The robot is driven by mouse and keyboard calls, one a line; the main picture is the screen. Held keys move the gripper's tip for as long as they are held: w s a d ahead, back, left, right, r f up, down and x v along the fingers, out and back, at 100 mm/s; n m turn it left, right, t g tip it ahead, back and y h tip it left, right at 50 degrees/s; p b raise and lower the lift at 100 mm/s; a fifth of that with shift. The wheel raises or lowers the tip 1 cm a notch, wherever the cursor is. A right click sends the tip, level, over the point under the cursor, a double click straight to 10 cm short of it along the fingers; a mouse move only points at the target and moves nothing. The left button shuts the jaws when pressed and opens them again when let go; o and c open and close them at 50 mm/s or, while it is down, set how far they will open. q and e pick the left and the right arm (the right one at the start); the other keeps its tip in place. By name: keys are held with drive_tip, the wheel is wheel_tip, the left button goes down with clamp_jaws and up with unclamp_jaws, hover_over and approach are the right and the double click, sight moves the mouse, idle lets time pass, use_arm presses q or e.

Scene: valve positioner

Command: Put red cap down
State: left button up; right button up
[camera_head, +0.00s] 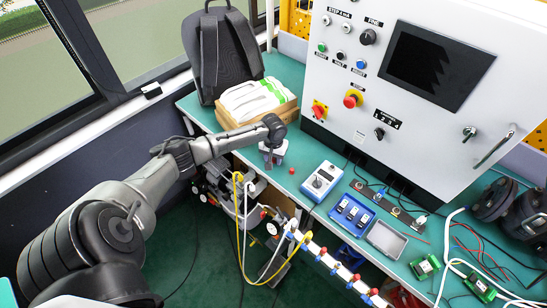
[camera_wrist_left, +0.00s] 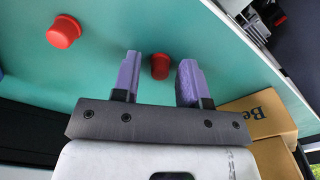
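My left gripper (camera_head: 270,160) points down over the teal bench near its front left edge. In the left wrist view its two purple fingers (camera_wrist_left: 157,80) are spread apart. A red cap (camera_wrist_left: 160,66) is between the fingers in that view, with a visible gap on each side. It appears to be on the teal bench surface, and the gripper hides it in the head view. A second red cap (camera_wrist_left: 64,31) stands on the bench, apart from the gripper. One red cap (camera_head: 292,170) shows in the head view right of the gripper. My right gripper is not in view.
A cardboard box (camera_head: 235,118) with white-and-green packs and a black backpack (camera_head: 222,50) stand behind the gripper. A blue-and-white meter (camera_head: 322,180), a blue tray (camera_head: 351,215) and a grey tray (camera_head: 386,240) lie to the right. The large control cabinet (camera_head: 340,90) stands behind them.

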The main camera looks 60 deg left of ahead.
use_arm(q)
wheel_tip(320, 180, up, 12)
drive_tip(key=p, duration=0.2)
drive_tip(key=s+d+f+m, duration=0.3)
drive_tip(key=s+d+f, duration=0.1)
drive_tip(key=d, duration=0.4)
drive_tip(key=s+d+f+m+t, duration=0.15)
drive_tip(key=s+d+f, duration=0.25)
drive_tip(key=d, duration=0.4)
drive_tip(key=s+d+f+m+g, duration=0.1)
drive_tip(key=s+d+f+m, duration=0.25)
drive_tip(key=d, duration=0.45)
drive_tip(key=s+d+r+m+t, duration=0.1)
drive_tip(key=s+d+r, duration=0.2)
drive_tip(key=s, duration=0.3)
drive_tip(key=s+d+r+m+t, duration=0.1)
drive_tip(key=s+d+r+t, duration=0.1)
drive_tip(key=s+d, duration=0.3)
drive_tip(key=shift+s+r, duration=0.5)
drive_tip(key=shift+s, duration=0.7)
drive_tip(key=shift+d, duration=0.15)
